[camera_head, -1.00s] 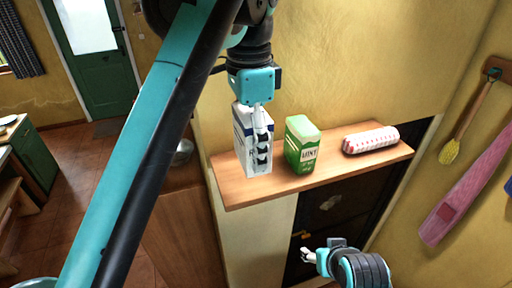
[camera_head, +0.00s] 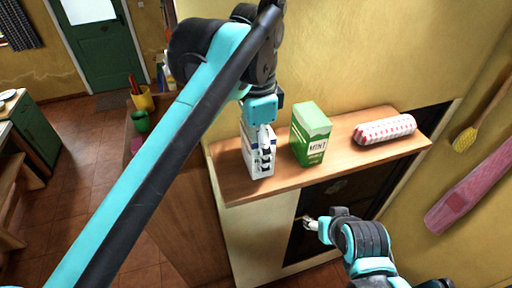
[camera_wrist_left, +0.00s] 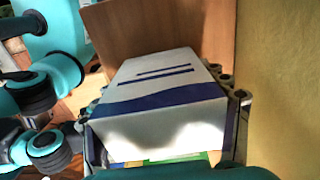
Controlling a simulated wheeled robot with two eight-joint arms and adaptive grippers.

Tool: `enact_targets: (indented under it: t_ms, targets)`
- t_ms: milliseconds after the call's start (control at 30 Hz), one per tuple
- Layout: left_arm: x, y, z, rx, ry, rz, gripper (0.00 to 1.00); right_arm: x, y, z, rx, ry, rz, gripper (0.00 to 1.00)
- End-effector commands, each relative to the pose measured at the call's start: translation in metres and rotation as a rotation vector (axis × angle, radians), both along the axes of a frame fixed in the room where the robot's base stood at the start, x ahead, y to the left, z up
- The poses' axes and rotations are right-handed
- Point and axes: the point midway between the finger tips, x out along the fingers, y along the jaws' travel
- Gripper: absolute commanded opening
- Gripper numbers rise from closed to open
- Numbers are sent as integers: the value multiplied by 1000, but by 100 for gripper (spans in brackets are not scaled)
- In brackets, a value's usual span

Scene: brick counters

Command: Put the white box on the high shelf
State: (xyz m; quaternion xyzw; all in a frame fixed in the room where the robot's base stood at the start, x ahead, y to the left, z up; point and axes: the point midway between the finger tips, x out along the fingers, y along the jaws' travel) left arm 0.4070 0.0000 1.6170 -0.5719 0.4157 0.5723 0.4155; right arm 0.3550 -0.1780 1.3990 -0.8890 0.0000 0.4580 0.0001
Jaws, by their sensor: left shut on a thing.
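The white box (camera_head: 249,153) with dark blue markings is at the left end of the wooden high shelf (camera_head: 235,188). It is upright; I cannot tell whether its base touches the board. My left gripper (camera_head: 266,152) points down and is shut on the box, its fingers covering part of the near side. In the left wrist view the white box (camera_wrist_left: 165,88) sits between the fingers, its blue stripe facing the camera. My right gripper (camera_head: 311,224) is empty below the shelf, in front of the dark recess; its finger opening is too small to judge.
A green mint box (camera_head: 310,135) stands to the right of the white box with a small gap. A red-and-white patterned roll (camera_head: 385,130) lies further right. The yellow wall is close behind the shelf.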

Motion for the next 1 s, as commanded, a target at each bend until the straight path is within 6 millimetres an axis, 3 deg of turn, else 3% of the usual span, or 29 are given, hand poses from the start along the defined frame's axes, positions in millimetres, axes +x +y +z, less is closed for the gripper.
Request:
enact_targets:
  t_ms: [333,367,433,767,1000]
  targets:
    - [0,0,-4,0,0,0,43,0,0,-2,0,0,0,61]
    - [0,0,-4,0,0,0,78,0,0,-2,0,0,0,61]
    - [0,0,-3,0,0,0,93,0,0,-1,0,0,0,61]
    - [0,0,-2,0,0,0,93,0,0,-1,0,0,0,61]
    - [0,0,24,0,0,0,93,0,0,-4,0,0,0,61]
